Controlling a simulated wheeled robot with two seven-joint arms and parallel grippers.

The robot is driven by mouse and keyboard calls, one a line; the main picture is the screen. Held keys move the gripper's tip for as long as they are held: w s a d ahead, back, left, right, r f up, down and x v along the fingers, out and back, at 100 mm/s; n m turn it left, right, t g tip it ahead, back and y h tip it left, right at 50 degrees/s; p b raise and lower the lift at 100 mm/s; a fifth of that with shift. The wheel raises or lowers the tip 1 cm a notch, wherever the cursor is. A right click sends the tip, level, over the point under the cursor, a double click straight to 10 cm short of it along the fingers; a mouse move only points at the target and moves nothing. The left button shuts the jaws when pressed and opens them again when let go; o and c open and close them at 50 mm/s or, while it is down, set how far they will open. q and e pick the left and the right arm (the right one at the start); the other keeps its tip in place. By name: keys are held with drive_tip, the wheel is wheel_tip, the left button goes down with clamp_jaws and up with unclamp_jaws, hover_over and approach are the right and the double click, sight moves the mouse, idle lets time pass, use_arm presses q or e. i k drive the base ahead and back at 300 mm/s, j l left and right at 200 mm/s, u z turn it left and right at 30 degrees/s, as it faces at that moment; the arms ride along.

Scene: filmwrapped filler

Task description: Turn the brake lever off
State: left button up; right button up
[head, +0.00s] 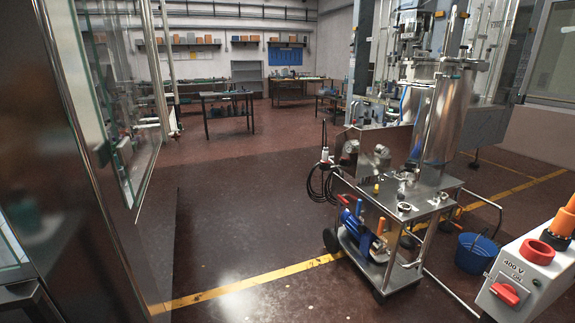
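No part that I can clearly make out as the brake lever shows in the head view. A steel wheeled cart (405,203) with a tall shiny cylinder (440,120) stands right of the middle. A blue motor or pump (365,233) sits on its lower shelf, with small orange-handled parts (381,226) beside it. The cart's wheels (331,240) are small and dark, and a lever on them is too small to tell. A grey box (525,275) marked 400 V with a red rotary switch (505,293) is close at the lower right. Neither of my grippers is in view.
A glass-panelled steel frame (120,130) stands close on the left. A blue bucket (476,252) is on the floor right of the cart. A black cable (322,180) hangs at the cart's left. Worktables (228,99) are at the back. The middle floor is clear.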

sight(341, 199)
drive_tip(key=i+j+z, duration=0.2)
drive_tip(key=i, duration=0.3)
drive_tip(key=i+j+z, duration=0.2)
drive_tip(key=i, duration=0.25)
drive_tip(key=i+j+z, duration=0.2)
drive_tip(key=i, duration=0.25)
drive_tip(key=i+j+z, duration=0.2)
drive_tip(key=i, duration=0.25)
drive_tip(key=i+j+u, duration=0.1)
drive_tip(key=i+j, duration=0.15)
drive_tip(key=i, duration=0.35)
drive_tip(key=i+j+u, duration=0.1)
drive_tip(key=i, duration=0.55)
drive_tip(key=i+j+u, duration=0.1)
drive_tip(key=i+j, duration=0.15)
drive_tip(key=i, duration=0.4)
